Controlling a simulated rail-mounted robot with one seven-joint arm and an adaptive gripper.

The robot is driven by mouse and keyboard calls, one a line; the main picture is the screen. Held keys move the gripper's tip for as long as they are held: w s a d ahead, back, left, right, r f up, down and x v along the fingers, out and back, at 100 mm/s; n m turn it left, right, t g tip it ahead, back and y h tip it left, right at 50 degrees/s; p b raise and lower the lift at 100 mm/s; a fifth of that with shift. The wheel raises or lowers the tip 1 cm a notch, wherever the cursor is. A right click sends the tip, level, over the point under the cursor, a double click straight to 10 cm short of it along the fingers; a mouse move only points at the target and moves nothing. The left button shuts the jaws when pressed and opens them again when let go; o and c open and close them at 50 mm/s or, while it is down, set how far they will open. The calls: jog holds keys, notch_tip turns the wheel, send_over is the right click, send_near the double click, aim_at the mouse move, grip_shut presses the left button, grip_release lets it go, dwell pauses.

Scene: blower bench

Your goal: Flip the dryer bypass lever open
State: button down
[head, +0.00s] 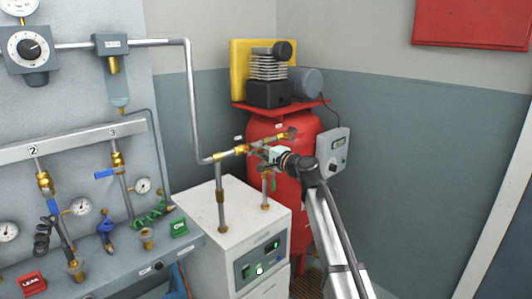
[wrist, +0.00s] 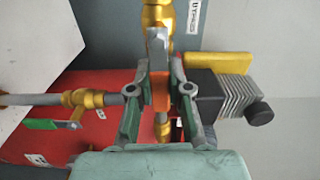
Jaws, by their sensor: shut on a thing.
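My gripper (head: 265,154) is at the brass pipework above the white dryer cabinet (head: 238,208). In the wrist view, its two green-grey fingers (wrist: 159,92) are shut on an orange lever (wrist: 159,88), with one finger on each side. Brass fittings (wrist: 157,14) show just beyond the lever. A second brass valve (wrist: 77,98) with a green lever (wrist: 42,124) is at the left, apart from the fingers. In the head view the gripper hides most of the held lever.
A red tank (head: 308,195) with a compressor (head: 268,68) stands close behind the gripper. A grey vertical pipe (head: 193,110) rises to the left. A panel with several valves and gauges (head: 75,160) fills the left.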

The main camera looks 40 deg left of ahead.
jog(key=shift+r, duration=0.1)
jog(key=c, duration=1.1)
grip_release()
jog(key=shift+a, duration=0.1)
jog(key=shift+o, duration=0.2)
jog(key=s+d, duration=0.2)
jog(key=d, duration=1)
